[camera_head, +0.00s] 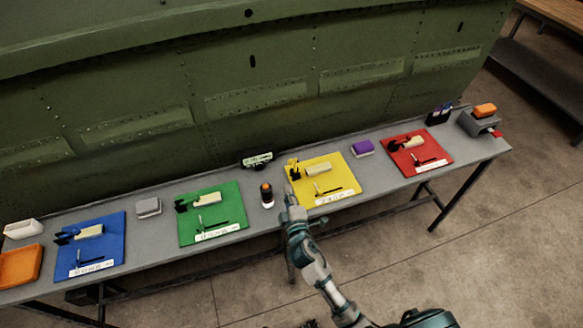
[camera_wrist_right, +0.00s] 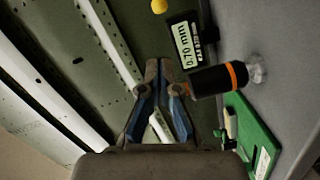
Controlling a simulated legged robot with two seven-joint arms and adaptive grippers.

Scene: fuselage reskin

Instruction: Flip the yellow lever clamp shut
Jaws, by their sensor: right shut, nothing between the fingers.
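The yellow board (camera_head: 340,184) lies on the grey bench, with a pale block (camera_head: 318,169) on it. The yellow lever clamp (camera_head: 292,166) is at the board's far left corner; it is too small to tell how its lever stands. My right gripper (camera_head: 290,190) is at the board's left edge, just in front of the clamp; I cannot tell whether they touch. In the wrist view my right gripper (camera_wrist_right: 165,66) is shut and empty, its fingertips close together. A small yellow ball (camera_wrist_right: 158,6) shows at the top edge there. My left gripper is out of view.
A dark bottle with an orange band (camera_head: 267,194) stands just left of my right gripper; it also shows in the wrist view (camera_wrist_right: 212,80). A digital gauge (camera_head: 257,160) sits behind it. Green (camera_head: 228,222), blue (camera_head: 112,246) and red (camera_head: 432,150) boards flank it. The green fuselage panel rises behind.

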